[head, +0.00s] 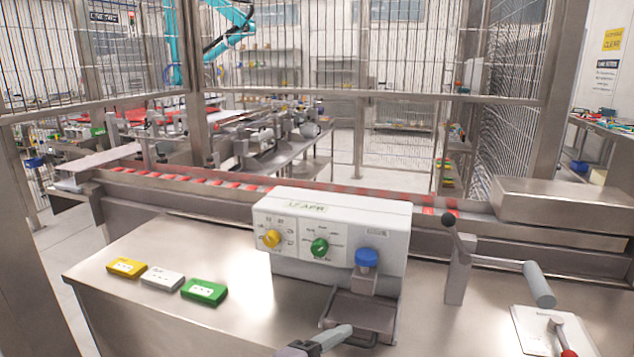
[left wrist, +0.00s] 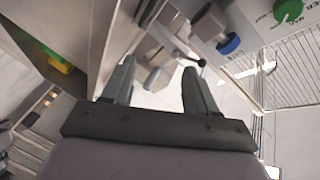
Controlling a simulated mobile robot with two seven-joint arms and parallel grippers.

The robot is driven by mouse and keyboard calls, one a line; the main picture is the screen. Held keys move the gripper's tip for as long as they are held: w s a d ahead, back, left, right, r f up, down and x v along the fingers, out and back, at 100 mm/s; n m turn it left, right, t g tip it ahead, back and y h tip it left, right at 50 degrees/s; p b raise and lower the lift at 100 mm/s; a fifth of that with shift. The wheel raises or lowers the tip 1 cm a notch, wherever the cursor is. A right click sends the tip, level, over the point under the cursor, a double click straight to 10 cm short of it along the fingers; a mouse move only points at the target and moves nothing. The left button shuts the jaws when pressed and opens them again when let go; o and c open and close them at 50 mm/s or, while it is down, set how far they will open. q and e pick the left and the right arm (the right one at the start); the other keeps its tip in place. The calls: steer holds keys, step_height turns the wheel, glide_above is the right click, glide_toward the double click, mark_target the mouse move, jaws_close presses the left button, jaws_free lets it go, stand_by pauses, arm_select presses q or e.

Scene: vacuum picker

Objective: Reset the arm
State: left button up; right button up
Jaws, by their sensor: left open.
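My left gripper (left wrist: 157,78) is open and empty in the left wrist view, its two grey fingers apart. In the head view, a grey finger on a dark base, which looks like part of my left gripper (head: 320,342), shows at the bottom edge, in front of the control box. The rest of that arm is out of frame. My right gripper is not in view. A white control box (head: 335,228) with a yellow knob (head: 271,239), a green knob (head: 320,247) and a blue button (head: 366,257) stands on the metal bench. The green knob also shows in the left wrist view (left wrist: 288,11).
A ball-knobbed lever (head: 460,240) and a grey handle (head: 538,285) stand right of the box. Yellow (head: 127,267), white (head: 162,281) and green (head: 204,291) blocks lie on the bench at left. A conveyor (head: 200,182) and a mesh fence are behind.

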arm_select(q)
steer(key=s+a+f+n+y, duration=0.4)
steer(key=s+a+f+n, duration=0.5)
steer(key=a+f, duration=0.2)
steer(key=s+a+f+n+y, duration=0.5)
steer(key=s+a+f+n, duration=0.5)
steer(key=a, duration=0.3)
steer(key=shift+f+g+y, duration=0.3)
steer(key=shift+f, duration=0.5)
